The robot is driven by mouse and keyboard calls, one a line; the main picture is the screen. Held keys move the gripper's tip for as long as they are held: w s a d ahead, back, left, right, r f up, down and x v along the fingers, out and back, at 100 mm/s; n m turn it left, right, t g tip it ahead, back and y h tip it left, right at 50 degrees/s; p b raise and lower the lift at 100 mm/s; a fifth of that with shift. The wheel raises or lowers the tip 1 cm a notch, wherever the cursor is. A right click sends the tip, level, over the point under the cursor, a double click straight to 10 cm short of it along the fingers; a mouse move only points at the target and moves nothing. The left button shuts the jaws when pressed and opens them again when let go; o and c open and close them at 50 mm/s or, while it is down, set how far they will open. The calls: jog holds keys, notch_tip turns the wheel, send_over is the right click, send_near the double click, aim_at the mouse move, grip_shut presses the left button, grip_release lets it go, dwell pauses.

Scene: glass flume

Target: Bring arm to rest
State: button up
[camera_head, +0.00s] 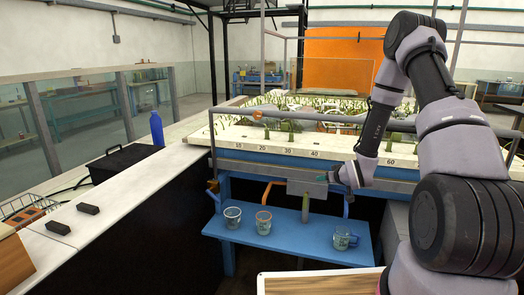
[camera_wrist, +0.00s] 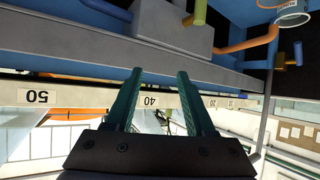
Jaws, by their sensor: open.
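My arm reaches in from the right in the head view and bends down to the front of the flume. My gripper (camera_wrist: 158,85) shows in the wrist view with its two green fingers apart and nothing between them. In the head view my gripper (camera_head: 344,175) is small, in front of the blue flume rail (camera_head: 270,170) near a grey box (camera_head: 307,187). The wrist view is upside down, with the flume's number strip (camera_wrist: 85,97) behind the fingers. I cannot tell how close the fingertips are to the rail.
A white counter (camera_head: 100,217) at left bears a blue bottle (camera_head: 157,129) and a black box (camera_head: 120,161). A wooden tray (camera_head: 318,283) is at the front.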

jog(key=s+d+r+m+g+h, duration=0.15)
jog(key=s+r, duration=0.25)
jog(key=r, duration=0.8)
jog(key=s+d+r+m+g+h, duration=0.15)
jog(key=s+r, duration=0.25)
jog(key=r, duration=0.9)
jog(key=s+a+r+m+y, duration=0.1)
jog(key=s+r, duration=0.3)
jog(key=s, duration=0.5)
jog(key=s+a+r+m+g+y, duration=0.1)
jog(key=s+a+r, duration=0.2)
jog(key=s+r, duration=0.2)
jog(key=s+a+r+m+y, duration=0.1)
jog(key=s+r, duration=0.3)
jog(key=s, duration=0.8)
jog(key=shift+s+a+r+m+g, duration=0.15)
jog(key=shift+s+a+m+g, duration=0.15)
jog(key=shift+s+a+m, duration=0.1)
jog(key=shift+w, duration=0.1)
jog(key=shift+c, duration=0.2)
